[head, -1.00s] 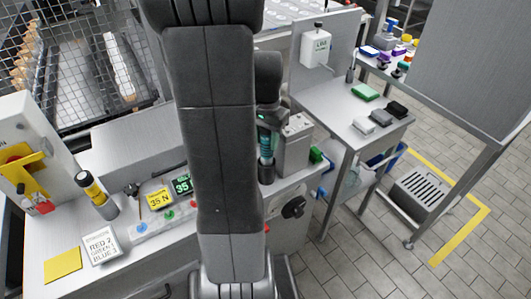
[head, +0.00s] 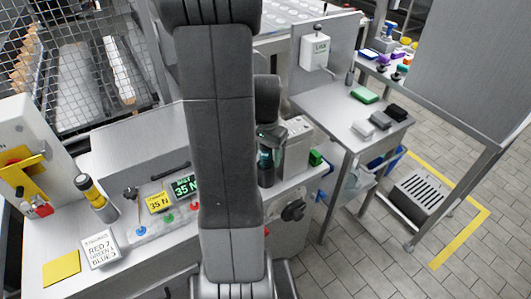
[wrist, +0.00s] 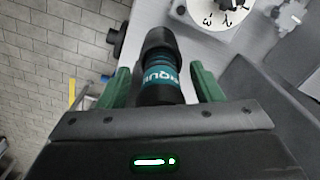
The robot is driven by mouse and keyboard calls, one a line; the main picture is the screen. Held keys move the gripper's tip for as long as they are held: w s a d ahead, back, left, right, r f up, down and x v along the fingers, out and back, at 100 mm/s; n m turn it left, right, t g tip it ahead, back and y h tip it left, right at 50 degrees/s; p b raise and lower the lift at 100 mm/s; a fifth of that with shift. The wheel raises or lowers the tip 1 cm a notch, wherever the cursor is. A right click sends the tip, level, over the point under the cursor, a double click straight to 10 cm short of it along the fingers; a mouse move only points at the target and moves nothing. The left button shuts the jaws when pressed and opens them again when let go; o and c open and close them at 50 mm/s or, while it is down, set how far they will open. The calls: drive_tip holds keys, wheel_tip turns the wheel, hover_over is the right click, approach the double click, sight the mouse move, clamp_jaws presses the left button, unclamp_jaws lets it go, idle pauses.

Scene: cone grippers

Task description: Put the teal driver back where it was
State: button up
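The teal driver (head: 265,157) stands near the right end of the bench, its lower end at a dark holder (head: 266,176). In the wrist view the driver (wrist: 160,75) shows a teal band with white lettering between black ends. My gripper (wrist: 162,86) has its two green fingers spread, one on each side of the driver. A narrow gap shows between each finger and the driver. In the head view my gripper (head: 270,134) is just above the driver and partly hides it. My arm hides part of the bench to the left.
A grey box (head: 296,145) stands close right of the driver. A white dial (wrist: 222,15) and a dark knob (wrist: 117,38) show near it in the wrist view. Left on the bench are a display (head: 184,187), a yellow-and-black tool (head: 92,192) and a label card (head: 102,249).

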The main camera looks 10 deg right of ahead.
drive_tip(key=shift+r, duration=0.1)
wheel_tip(320, 180, up, 12)
drive_tip(key=shift+r, duration=0.1)
idle(0.5)
wheel_tip(320, 180, down, 12)
drive_tip(key=shift+f, duration=0.15)
drive_tip(key=shift+w+r, duration=0.1)
drive_tip(key=shift+r, duration=1.4)
